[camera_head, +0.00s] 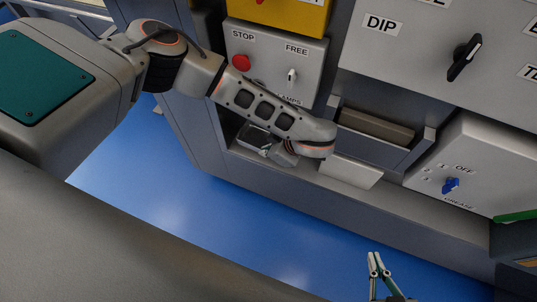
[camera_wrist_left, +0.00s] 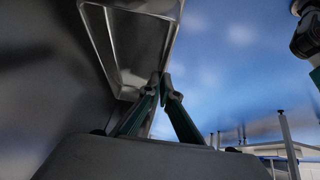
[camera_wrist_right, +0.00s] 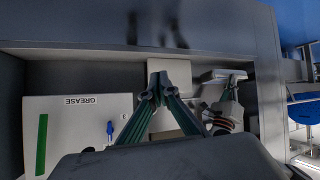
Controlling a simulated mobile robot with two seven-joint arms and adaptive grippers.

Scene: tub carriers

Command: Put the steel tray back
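The steel tray (camera_wrist_left: 135,40) fills the upper part of the left wrist view, a shallow shiny pan with a raised rim. My left gripper (camera_wrist_left: 163,82) has its fingertips together on the tray's near rim and appears to hold it. In the head view, part of the tray (camera_head: 257,138) shows at the opening under the STOP/FREE box; my left wrist covers the rest and the fingertips. In the right wrist view, the tray (camera_wrist_right: 220,75) shows nearly edge-on. My right gripper (camera_head: 375,262) is empty, fingertips together, over the floor in front of the cabinet.
The STOP/FREE box (camera_head: 272,62) hangs above the opening. A bin with a brown block (camera_head: 376,126) and a pale plate (camera_head: 350,172) lie right of my left wrist. The GREASE box (camera_head: 470,168) with a blue knob stands further right. The blue floor (camera_head: 190,225) is clear.

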